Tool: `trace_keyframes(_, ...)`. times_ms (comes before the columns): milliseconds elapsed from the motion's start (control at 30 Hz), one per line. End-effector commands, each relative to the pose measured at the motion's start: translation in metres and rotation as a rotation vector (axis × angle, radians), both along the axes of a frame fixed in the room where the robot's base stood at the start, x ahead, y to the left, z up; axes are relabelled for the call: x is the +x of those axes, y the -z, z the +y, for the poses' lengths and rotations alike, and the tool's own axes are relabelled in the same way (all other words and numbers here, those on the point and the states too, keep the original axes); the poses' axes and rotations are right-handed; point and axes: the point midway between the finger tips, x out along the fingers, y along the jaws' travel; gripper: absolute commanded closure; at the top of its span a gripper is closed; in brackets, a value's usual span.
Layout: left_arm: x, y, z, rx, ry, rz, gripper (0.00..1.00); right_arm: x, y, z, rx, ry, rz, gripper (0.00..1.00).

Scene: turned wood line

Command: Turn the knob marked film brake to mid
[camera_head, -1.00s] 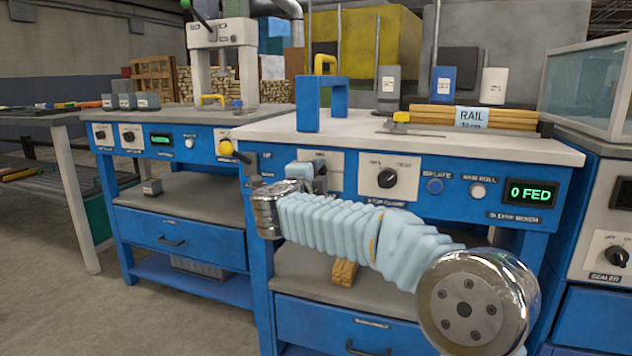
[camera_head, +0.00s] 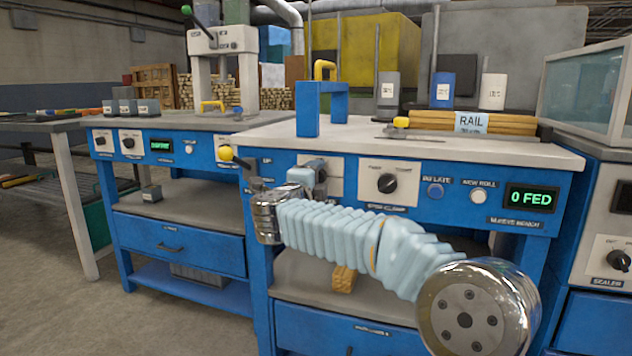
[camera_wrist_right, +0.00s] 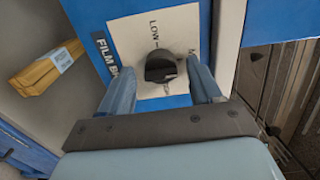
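The film brake knob (camera_wrist_right: 160,67) is black and sits on a white plate (camera_wrist_right: 185,25) in the right wrist view. "LOW" is printed on that plate, with other marks partly hidden; a blue label beside it begins "FILM B". Where the knob points is too unclear to tell. My right gripper (camera_wrist_right: 159,75) is open, its two blue fingers on either side of the knob; whether they touch it I cannot tell. In the head view my right gripper (camera_head: 306,178) is at the front panel of the blue bench (camera_head: 455,215), covering the knob's area. My left gripper is not in view.
Another black knob (camera_head: 387,183), a blue button (camera_head: 435,190), a white button (camera_head: 478,192) and a "0 FED" display (camera_head: 531,197) lie to the right. A yellow-ball lever (camera_head: 226,153) stands left of my gripper. Wooden rails (camera_head: 440,121) lie on top.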

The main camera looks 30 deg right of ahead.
Motion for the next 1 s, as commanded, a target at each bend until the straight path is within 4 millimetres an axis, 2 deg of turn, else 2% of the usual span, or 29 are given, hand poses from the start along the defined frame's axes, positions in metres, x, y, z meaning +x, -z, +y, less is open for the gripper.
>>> trace_keyframes(233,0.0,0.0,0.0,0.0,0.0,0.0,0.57,-0.001,-0.001,0.001,0.0,-0.001,-0.001,0.37)
trace_keyframes(367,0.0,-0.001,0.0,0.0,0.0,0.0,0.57,-0.008,-0.002,0.01,-0.001,-0.002,-0.002,0.37)
trace_keyframes(733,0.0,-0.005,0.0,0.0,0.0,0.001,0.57,-0.064,-0.002,0.077,-0.001,-0.005,-0.002,0.37)
trace_keyframes(1000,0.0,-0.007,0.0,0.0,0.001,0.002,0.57,-0.088,-0.001,0.103,-0.001,-0.001,-0.001,0.37)
